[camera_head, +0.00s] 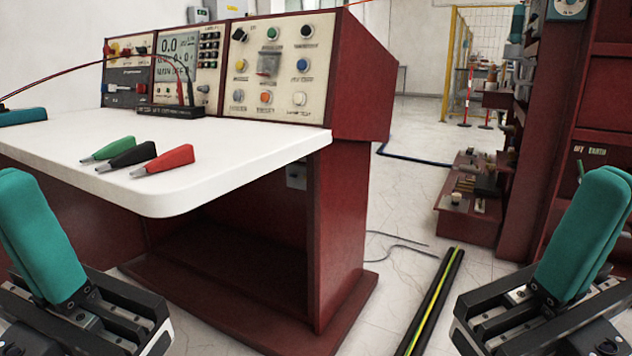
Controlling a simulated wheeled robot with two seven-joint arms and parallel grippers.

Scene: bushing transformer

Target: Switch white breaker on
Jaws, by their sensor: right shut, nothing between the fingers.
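The dark red control desk (345,200) has sloped panels at its back. Its right panel carries several round knobs and buttons, with a white one (299,98) at the lower right. I cannot tell which part, if any, is the white breaker. My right gripper (612,180) has teal fingers, shut and empty, low at the right edge and apart from the desk. My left gripper (22,180) is low at the left edge, in front of the desk; whether its fingers are together is unclear.
Green (112,148), black (128,155) and red (165,161) clips lie on the white desk top (240,160). A dark red cabinet (575,90) stands at the right. A striped cable cover (432,305) crosses the floor between.

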